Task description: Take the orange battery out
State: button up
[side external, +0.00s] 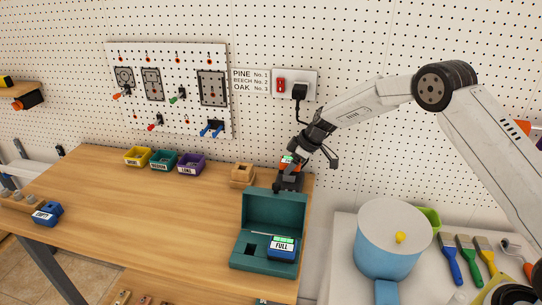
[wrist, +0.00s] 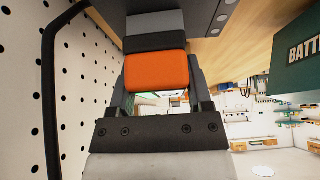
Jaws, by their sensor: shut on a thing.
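The orange battery (side external: 288,160) is at the back right of the table, with a small green patch on it. It is directly above a dark charger (side external: 289,181), and I cannot tell whether it is still seated in it. My gripper (side external: 294,163) is shut on the orange battery and hides part of it. In the wrist view the orange battery (wrist: 156,72) lies between the two fingers of my gripper (wrist: 160,88), with black and grey parts beyond it.
An open teal box (side external: 274,212) stands just in front, holding a blue battery (side external: 282,249) marked FULL. A wooden block (side external: 242,175) is left of the charger. Yellow, teal and purple bins (side external: 164,159) stand at the back. A plugged black cable (side external: 299,110) hangs above. The middle table is clear.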

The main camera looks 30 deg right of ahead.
jog(key=shift+r, duration=0.3)
jog(key=shift+r, duration=2.7)
